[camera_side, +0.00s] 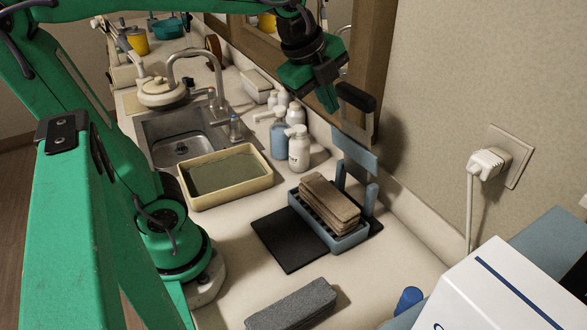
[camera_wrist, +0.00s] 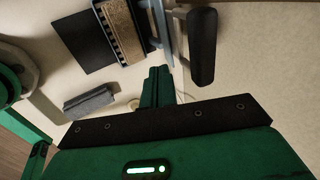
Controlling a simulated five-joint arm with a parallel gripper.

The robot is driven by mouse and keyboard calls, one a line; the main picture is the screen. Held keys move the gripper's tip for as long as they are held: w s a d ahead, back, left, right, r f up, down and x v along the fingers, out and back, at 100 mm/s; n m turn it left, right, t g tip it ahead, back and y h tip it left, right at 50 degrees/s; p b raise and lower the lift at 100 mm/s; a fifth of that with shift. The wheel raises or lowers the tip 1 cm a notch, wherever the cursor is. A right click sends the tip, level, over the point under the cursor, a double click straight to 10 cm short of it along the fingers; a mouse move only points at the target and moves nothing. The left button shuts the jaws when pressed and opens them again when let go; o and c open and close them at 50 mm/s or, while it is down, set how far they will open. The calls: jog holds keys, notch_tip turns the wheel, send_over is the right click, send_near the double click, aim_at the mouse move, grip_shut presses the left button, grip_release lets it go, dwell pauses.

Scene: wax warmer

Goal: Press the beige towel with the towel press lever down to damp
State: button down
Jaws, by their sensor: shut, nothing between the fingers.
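The beige towel (camera_side: 328,203) lies folded in the blue tray of the towel press (camera_side: 345,240); it also shows in the wrist view (camera_wrist: 122,32). The press lever (camera_side: 354,150) stands raised behind the towel, its black handle (camera_side: 356,97) at the top. The handle shows in the wrist view (camera_wrist: 202,47) too. My gripper (camera_side: 328,98) is shut and empty, high above the counter, just left of the handle in the side view. In the wrist view its closed fingers (camera_wrist: 157,86) are left of and below the handle, with a gap between them.
A black mat (camera_side: 285,240) lies under the press. A grey folded towel (camera_side: 293,304) lies in front. A cream tray of liquid (camera_side: 226,178), pump bottles (camera_side: 299,148) and a sink (camera_side: 180,140) are left. A white box (camera_side: 495,295) stands front right; the wall is close behind.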

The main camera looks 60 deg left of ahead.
aim_at(355, 92)
jog(key=shift+w+a+r, duration=0.1)
jog(key=shift+w+r, duration=0.05)
jog(key=shift+w, duration=0.65)
jog(key=shift+w+r, duration=0.1)
jog(key=shift+w, duration=0.65)
jog(key=shift+w+a+r, duration=0.1)
jog(key=shift+w+r, duration=0.1)
jog(key=shift+w, duration=0.5)
jog(key=shift+w+r, duration=0.2)
jog(key=shift+w, duration=0.45)
jog(key=shift+s, duration=0.1)
jog(key=s+f+v, duration=0.1)
jog(key=s+v, duration=0.1)
jog(key=v, duration=0.9)
jog(key=shift+s+d+r, duration=0.15)
jog(key=shift+s+d, duration=0.05)
jog(key=shift+d, duration=0.1)
